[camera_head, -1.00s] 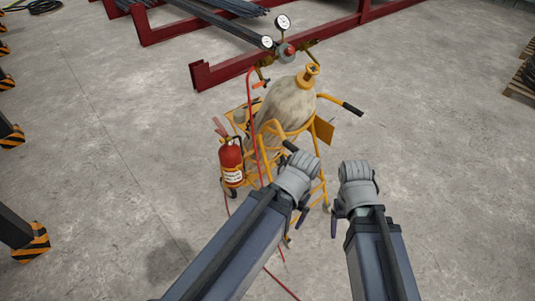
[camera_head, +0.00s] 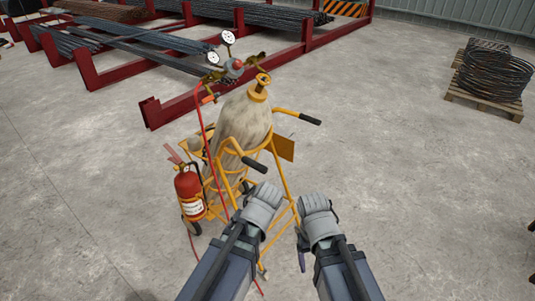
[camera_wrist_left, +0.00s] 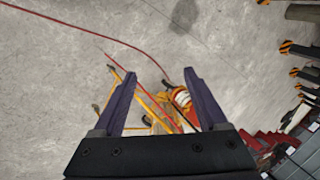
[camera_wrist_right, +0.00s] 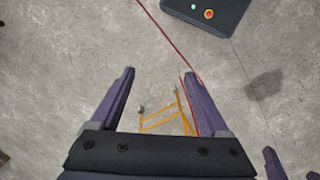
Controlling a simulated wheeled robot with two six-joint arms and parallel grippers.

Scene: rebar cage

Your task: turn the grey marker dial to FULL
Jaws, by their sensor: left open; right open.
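I cannot make out a grey marker dial for certain. A yellow hand cart (camera_head: 283,185) holds a tall, pale, dirty gas cylinder (camera_head: 240,127) with a yellow collar (camera_head: 257,95) on top. Behind the collar is a regulator (camera_head: 234,68) with a red centre and two white gauges (camera_head: 228,37); any dial marking is too small to read. My left gripper (camera_wrist_left: 160,78) and right gripper (camera_wrist_right: 158,75) are open and empty. In the head view both are low on the near side of the cart, apart from the cylinder top; their fingers are mostly hidden there.
A red fire extinguisher (camera_head: 189,192) hangs at the cart's left side. A red hose (camera_head: 208,150) runs down to the floor. Dark red racks (camera_head: 190,105) with steel bars stand behind. Coiled wire (camera_head: 492,72) sits on a pallet at right. The floor right of the cart is clear.

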